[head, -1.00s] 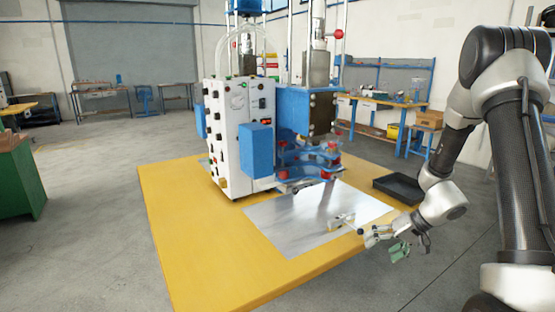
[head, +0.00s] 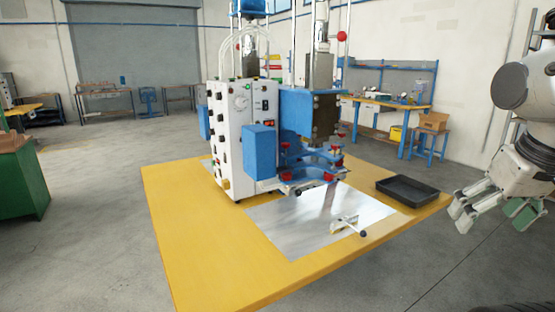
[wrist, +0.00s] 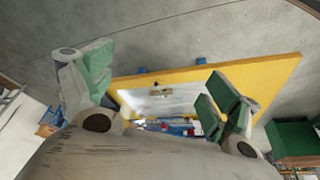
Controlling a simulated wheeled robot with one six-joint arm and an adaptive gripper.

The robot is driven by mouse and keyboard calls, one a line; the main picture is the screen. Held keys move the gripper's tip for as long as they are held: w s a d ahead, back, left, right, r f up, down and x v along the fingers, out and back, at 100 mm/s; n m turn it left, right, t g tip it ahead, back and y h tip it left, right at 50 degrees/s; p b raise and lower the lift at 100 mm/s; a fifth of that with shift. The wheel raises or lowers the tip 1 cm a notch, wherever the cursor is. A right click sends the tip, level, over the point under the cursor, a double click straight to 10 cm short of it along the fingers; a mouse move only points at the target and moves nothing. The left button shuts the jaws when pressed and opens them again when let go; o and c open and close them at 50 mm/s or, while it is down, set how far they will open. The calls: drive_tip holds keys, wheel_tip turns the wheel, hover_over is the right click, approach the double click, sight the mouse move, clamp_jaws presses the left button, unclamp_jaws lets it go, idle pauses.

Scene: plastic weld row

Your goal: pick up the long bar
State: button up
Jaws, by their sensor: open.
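A small pale piece with a thin light bar (head: 349,226) ending in a dark knob lies on the shiny metal sheet (head: 290,235), near its right front edge. It is the only bar-like thing I make out there; its exact shape is too small to tell. In the wrist view a small dark-and-tan piece (wrist: 160,92) shows on the sheet, between my fingers but far off. My gripper (head: 490,215) is open and empty, with green finger pads, to the right of the yellow table and clear of it. It also shows in the wrist view (wrist: 152,85).
A black tray (head: 407,191) lies on the yellow table (head: 200,260) at its right corner, between the bar and my gripper. The white and blue welding machine (head: 235,140) stands behind the metal sheet. The table's front left is clear, with open floor around it.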

drive_tip(key=shift+a+r, duration=0.2)
drive_tip(key=shift+r, duration=0.05)
drive_tip(key=c, duration=0.3)
drive_tip(key=w+f+g, duration=0.1)
drive_tip(key=w+a+f+g, duration=0.1)
drive_tip(key=f, duration=0.1)
drive_tip(key=shift+w+f+n, duration=0.25)
drive_tip(key=shift+w+n, duration=0.15)
drive_tip(key=c, duration=0.6)
drive_tip(key=n+g, duration=0.3)
drive_tip(key=n, duration=1.4)
approach(339, 221)
drive_tip(key=s+f, duration=0.4)
drive_tip(key=f, duration=0.1)
drive_tip(key=shift+s+d+f, duration=0.1)
drive_tip(key=shift+s+f, duration=0.05)
drive_tip(key=w+n, duration=0.1)
drive_tip(key=w+r+n, duration=0.1)
drive_tip(key=w+r+n+t, duration=0.1)
drive_tip(key=shift+w+a+r+n, duration=0.15)
drive_tip(key=shift+a+r+n, duration=0.1)
drive_tip(key=shift+a+n, duration=0.15)
drive_tip(key=shift+n, duration=1.3)
drive_tip(key=shift+f, duration=0.25)
drive_tip(key=f, duration=0.7)
drive_tip(key=shift+w+d+f, duration=0.15)
drive_tip(key=shift+d, duration=0.2)
